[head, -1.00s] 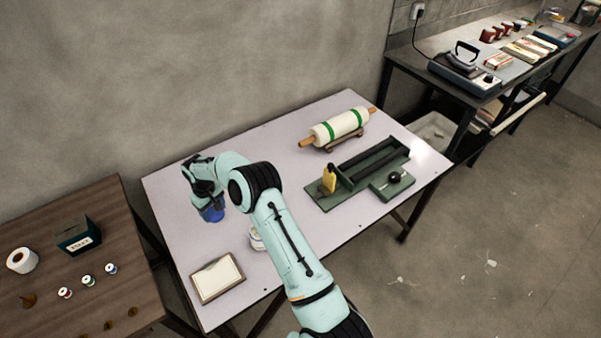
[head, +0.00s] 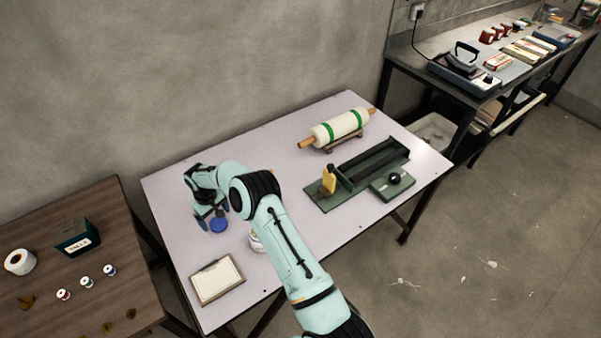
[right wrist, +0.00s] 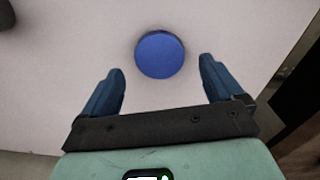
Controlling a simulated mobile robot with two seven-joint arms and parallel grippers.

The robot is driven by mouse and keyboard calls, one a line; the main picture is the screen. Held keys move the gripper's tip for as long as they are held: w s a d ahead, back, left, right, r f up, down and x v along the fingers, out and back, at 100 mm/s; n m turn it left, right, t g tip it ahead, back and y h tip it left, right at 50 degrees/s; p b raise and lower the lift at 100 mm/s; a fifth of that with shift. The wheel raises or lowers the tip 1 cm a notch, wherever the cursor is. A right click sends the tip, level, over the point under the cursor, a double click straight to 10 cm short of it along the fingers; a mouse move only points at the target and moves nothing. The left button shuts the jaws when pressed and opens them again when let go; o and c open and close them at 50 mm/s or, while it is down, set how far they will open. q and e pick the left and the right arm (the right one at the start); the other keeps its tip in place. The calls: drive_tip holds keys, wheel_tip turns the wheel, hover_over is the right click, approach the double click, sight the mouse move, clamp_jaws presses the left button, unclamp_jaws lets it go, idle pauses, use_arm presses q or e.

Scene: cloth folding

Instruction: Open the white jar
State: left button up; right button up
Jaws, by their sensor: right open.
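The white jar (head: 256,241) stands on the pale table, mostly hidden behind my right forearm in the head view. Whether its top is open cannot be seen. A round blue lid (head: 219,226) lies on the table to the left of the jar. My right gripper (head: 212,214) is open and empty just above the lid. In the right wrist view the lid (right wrist: 160,54) shows as a plain blue disc just beyond and between the spread fingertips (right wrist: 161,68), apart from both. My left gripper is not in view.
On the pale table (head: 285,185), a clipboard (head: 217,279) lies near the front edge. A green tool fixture (head: 360,175) with a yellow bottle (head: 328,179) and a white roll (head: 338,128) stand to the right. A brown table (head: 40,290) holds small items at left.

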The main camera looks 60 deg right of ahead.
sight(217, 222)
wheel_tip(217, 222, up, 14)
drive_tip(key=shift+f, duration=0.25)
idle(0.4)
